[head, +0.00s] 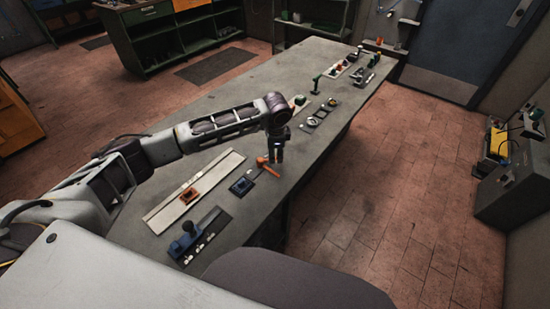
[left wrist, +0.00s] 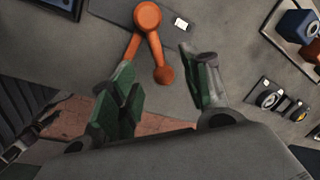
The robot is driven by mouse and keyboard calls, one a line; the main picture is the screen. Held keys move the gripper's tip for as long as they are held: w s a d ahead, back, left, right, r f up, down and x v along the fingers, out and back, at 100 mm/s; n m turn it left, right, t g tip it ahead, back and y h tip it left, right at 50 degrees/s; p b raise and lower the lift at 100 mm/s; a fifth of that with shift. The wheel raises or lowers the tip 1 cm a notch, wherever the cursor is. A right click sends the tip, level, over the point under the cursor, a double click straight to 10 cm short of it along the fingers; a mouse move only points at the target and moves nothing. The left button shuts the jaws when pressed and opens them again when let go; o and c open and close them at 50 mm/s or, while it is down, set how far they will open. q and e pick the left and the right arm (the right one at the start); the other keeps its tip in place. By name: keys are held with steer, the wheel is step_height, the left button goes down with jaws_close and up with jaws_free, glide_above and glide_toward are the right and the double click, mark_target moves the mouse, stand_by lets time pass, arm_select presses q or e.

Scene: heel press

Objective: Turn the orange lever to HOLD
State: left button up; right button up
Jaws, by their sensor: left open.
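The orange lever (head: 266,165) is mounted on the grey bench, right below my left gripper (head: 276,153) in the head view. In the left wrist view the lever (left wrist: 148,18) shows a round orange hub, with one arm ending in a knob to the lower right and another part running to the lower left. My left gripper (left wrist: 160,90) is open there, its green-padded fingers on either side of the knob end. I cannot tell whether a finger touches the lever. A small pale label (left wrist: 181,24) lies beside the hub; its text is unreadable. My right gripper is not in view.
The long bench (head: 225,225) carries a blue switch (head: 241,186), a long pale plate with an orange slider (head: 189,195) and a panel with a dark blue knob (head: 188,230). The floor to the right is clear.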

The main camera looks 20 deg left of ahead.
arm_select(q)
steer(key=shift+w+a+f, duration=0.1)
steer(key=shift+w+f, duration=0.1)
steer(key=shift+f, duration=0.9)
steer(key=shift+w+a+f, duration=0.1)
steer(key=shift+w+f, duration=0.1)
steer(key=shift+f, duration=0.9)
jaws_close()
